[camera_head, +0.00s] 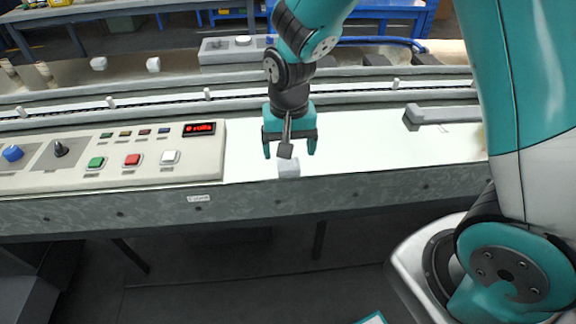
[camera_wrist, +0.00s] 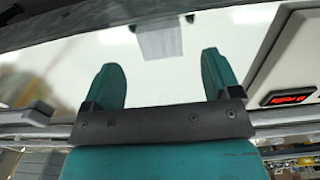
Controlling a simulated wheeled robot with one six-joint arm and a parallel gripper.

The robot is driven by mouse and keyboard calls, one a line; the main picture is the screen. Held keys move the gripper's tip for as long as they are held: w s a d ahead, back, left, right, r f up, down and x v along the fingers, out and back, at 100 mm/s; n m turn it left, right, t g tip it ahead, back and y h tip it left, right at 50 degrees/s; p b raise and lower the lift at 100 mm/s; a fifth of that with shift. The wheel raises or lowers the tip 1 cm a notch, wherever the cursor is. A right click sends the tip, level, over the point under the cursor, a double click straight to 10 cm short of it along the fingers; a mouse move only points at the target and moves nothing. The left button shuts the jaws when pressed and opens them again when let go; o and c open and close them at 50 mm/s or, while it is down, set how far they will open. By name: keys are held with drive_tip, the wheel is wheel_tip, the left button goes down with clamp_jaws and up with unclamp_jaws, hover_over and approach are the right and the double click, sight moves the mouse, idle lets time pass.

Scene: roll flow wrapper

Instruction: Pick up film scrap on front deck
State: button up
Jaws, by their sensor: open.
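A small pale grey film scrap (camera_head: 289,168) lies on the white front deck (camera_head: 350,158), close to its front edge. My gripper (camera_head: 289,152) hangs over the deck with its jaws pointing down, above and just behind the scrap. In the wrist view the two teal fingers (camera_wrist: 160,75) are spread apart with nothing between them. The scrap (camera_wrist: 160,40) shows there beyond the fingertips, roughly centred between them. Whether the fingertips touch the deck cannot be told.
A control panel (camera_head: 110,160) with coloured buttons, knobs and a red display stands on the deck to the left. A grey bar (camera_head: 440,115) lies to the right. A rail and chain conveyor (camera_head: 150,103) runs behind. The deck right of the scrap is clear.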

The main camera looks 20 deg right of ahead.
sight(289, 164)
wheel_tip(289, 164, down, 4)
drive_tip(key=shift+f, duration=0.2)
drive_tip(key=c, duration=1)
drive_tip(key=shift+r, duration=0.15)
